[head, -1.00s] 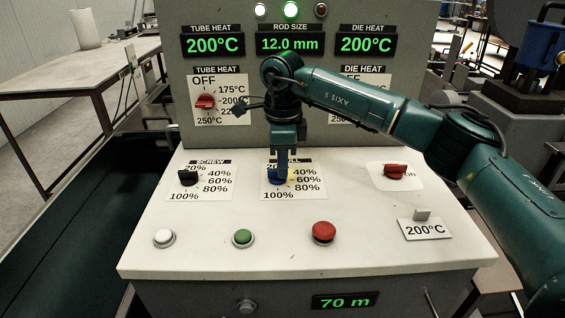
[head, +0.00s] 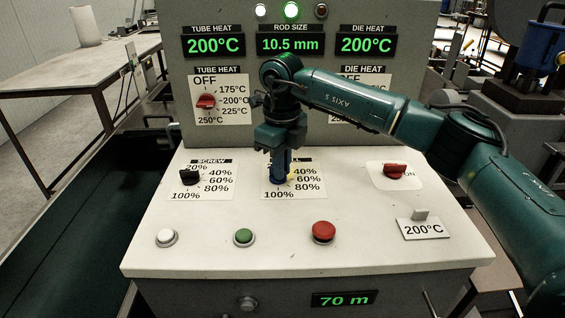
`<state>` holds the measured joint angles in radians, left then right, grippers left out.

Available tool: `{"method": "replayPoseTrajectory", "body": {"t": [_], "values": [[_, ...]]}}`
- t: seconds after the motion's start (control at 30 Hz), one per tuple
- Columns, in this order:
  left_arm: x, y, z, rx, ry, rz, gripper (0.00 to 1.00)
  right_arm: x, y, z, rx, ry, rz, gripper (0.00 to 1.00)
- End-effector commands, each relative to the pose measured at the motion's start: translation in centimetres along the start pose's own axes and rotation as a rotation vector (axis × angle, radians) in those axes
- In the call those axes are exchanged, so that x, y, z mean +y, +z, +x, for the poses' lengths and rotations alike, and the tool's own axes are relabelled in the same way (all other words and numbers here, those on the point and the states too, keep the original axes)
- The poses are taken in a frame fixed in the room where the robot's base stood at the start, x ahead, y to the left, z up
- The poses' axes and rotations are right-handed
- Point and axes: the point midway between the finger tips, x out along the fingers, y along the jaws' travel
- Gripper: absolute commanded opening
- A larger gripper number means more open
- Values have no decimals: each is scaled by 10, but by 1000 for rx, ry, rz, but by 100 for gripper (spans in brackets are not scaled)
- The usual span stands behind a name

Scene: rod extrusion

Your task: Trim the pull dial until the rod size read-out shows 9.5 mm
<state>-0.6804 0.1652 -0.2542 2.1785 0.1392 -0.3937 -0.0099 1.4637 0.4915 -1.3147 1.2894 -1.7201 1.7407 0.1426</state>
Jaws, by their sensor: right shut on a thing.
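My right gripper (head: 280,170) points down and is shut on the pull dial. It hides most of the knob and part of its label, so I cannot tell the dial's exact setting. The rod size read-out (head: 290,44) glows green above and shows 10.5 mm. My left gripper is not in view.
The black screw dial (head: 190,177) is left of the pull dial. A red switch (head: 395,170) sits at right. White (head: 167,237), green (head: 244,236) and red (head: 323,231) buttons line the front. Tube heat and die heat read-outs show 200°C. A length read-out (head: 343,299) shows 70 m.

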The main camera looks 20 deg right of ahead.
Motion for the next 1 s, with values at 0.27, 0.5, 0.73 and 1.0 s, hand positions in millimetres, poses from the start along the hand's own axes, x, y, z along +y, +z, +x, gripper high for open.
{"method": "replayPoseTrajectory", "body": {"t": [0.27,0.5,0.73,1.0], "values": [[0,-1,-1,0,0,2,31,1,0,0,0,-1,101,0],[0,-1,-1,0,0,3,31,1,0,0,0,-1,126,0],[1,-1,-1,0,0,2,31,1,0,-1,0,-1,126,0],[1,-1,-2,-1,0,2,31,1,0,0,-1,-1,126,25]]}}
